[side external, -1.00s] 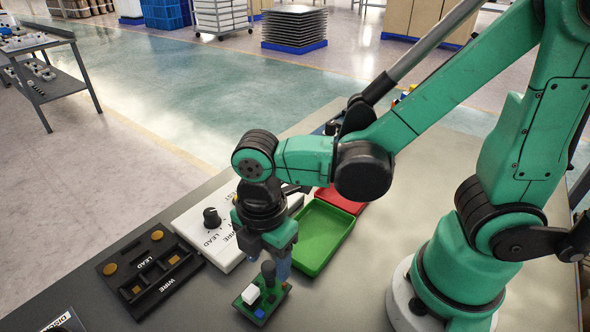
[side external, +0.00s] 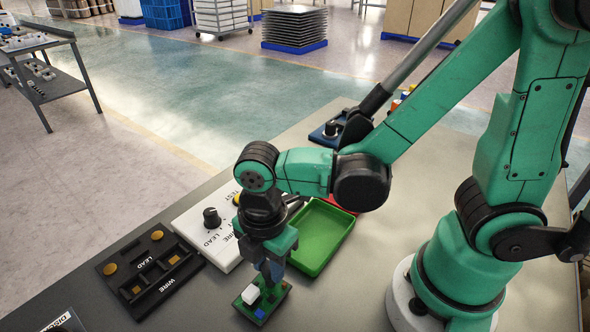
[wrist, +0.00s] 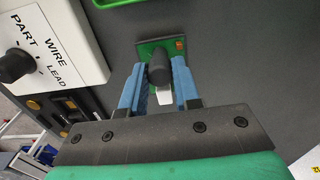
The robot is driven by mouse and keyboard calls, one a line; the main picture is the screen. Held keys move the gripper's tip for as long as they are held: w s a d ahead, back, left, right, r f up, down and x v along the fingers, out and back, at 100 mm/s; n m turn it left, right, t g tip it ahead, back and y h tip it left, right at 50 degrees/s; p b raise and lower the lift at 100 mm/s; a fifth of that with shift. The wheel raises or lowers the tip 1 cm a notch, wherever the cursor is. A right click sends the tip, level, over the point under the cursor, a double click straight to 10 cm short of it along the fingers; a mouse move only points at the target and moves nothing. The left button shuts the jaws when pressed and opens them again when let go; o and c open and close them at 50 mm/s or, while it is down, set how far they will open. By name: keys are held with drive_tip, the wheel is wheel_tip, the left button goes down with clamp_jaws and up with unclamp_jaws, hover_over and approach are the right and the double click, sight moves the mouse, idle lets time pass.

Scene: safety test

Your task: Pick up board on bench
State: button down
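The board (side external: 274,304) is a small green circuit board on the bench (side external: 350,290), near its front. It carries a white block, a blue part and a black upright cylinder. In the wrist view the board (wrist: 146,49) shows between and beyond the fingers, with the black cylinder (wrist: 159,70) standing between them. My gripper (side external: 272,276) points down over the board, its blue fingers low. In the wrist view my gripper (wrist: 159,66) has its fingers apart, one on each side of the cylinder. I see no clear contact with it. The fingers hide part of the board.
A green tray (side external: 346,222) lies just behind the gripper, with a red tray partly hidden beyond. A white panel with a knob (side external: 211,218) and a black fixture marked LEAD and WIRE (side external: 153,268) lie to the left. Bare bench lies right of the board.

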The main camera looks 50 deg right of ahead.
drive_tip(key=shift+r, duration=3.25)
